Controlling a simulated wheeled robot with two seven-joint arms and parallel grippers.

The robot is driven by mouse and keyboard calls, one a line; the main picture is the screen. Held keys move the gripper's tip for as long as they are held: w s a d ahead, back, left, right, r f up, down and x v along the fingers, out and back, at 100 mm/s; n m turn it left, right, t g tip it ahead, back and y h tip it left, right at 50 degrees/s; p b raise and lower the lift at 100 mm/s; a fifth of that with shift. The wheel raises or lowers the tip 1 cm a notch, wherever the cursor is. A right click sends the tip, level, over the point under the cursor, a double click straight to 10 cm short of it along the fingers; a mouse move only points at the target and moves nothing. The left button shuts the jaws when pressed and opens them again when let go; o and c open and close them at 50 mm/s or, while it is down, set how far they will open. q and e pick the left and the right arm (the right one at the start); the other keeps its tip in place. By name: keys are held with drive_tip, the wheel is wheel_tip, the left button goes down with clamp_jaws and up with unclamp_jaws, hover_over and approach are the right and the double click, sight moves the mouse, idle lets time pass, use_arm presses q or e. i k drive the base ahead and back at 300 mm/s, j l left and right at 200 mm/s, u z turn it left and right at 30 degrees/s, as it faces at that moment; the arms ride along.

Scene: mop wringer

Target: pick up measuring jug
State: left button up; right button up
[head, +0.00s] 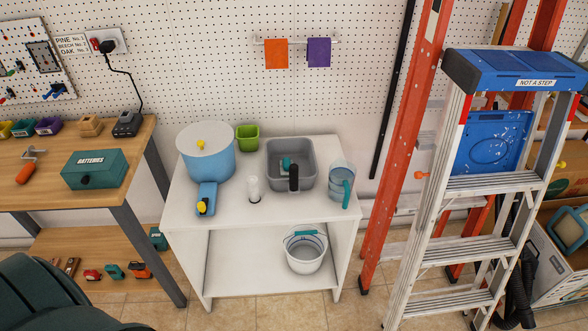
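The measuring jug (338,171) appears to be the clear, bluish vessel with a teal handle. It stands upright at the right end of the white table (225,222), just right of the grey basin (291,150). Its handle is on the near side. Neither of my grippers is in view.
A blue pot with a white lid (205,138), a green cup (247,138) and a small clear bottle (254,188) share the tabletop. A white bucket (306,251) is on the shelf below. A ladder (480,185) stands to the right, a wooden workbench (40,195) to the left.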

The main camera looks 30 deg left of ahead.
sight(339, 190)
drive_tip(key=i+j, duration=0.1)
drive_tip(key=j, duration=0.4)
drive_tip(key=i+j, duration=0.1)
drive_tip(key=j, duration=0.45)
drive_tip(key=i+j, duration=0.1)
drive_tip(key=j, duration=0.4)
drive_tip(key=i+j, duration=0.1)
drive_tip(key=j, duration=0.45)
drive_tip(key=z, duration=1.3)
